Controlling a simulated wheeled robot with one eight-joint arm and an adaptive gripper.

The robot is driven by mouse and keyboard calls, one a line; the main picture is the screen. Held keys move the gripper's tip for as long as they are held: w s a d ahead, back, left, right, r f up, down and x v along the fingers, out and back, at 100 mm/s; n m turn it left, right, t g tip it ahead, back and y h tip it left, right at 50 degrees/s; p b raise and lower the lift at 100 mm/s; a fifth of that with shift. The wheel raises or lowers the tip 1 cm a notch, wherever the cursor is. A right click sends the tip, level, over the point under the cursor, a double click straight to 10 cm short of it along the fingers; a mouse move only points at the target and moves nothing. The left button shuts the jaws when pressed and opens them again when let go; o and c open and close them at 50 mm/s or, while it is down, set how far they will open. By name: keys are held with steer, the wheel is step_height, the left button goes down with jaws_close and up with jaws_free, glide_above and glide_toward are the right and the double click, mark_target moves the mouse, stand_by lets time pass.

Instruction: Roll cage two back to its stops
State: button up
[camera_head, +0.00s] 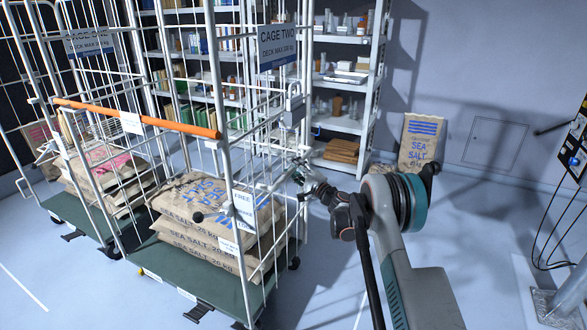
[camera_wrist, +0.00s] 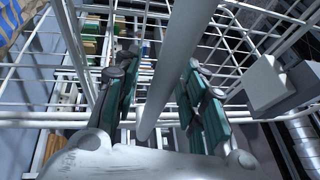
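Cage two is a white wire roll cage on a green deck (camera_head: 179,274), with its sign (camera_head: 277,48) on the far right side. An orange bar (camera_head: 150,119) runs across its near side. Several salt sacks (camera_head: 215,205) lie stacked on the deck. My gripper (camera_head: 301,176) is at the cage's right side, low against the mesh. In the wrist view, my gripper (camera_wrist: 164,100) has its fingers apart on either side of a pale upright post (camera_wrist: 175,65). A gap shows between the left finger and the post; contact on the right is unclear. The stops cannot be made out.
Cage one, with its sign (camera_head: 90,41), stands close on the left. Shelving (camera_head: 345,82) stands behind. A salt sack (camera_head: 421,143) leans at the back wall. A cabled post base (camera_head: 557,306) is at the right edge. Floor right of my arm (camera_head: 480,225) is clear.

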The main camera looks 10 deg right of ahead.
steer(key=v, duration=1.2)
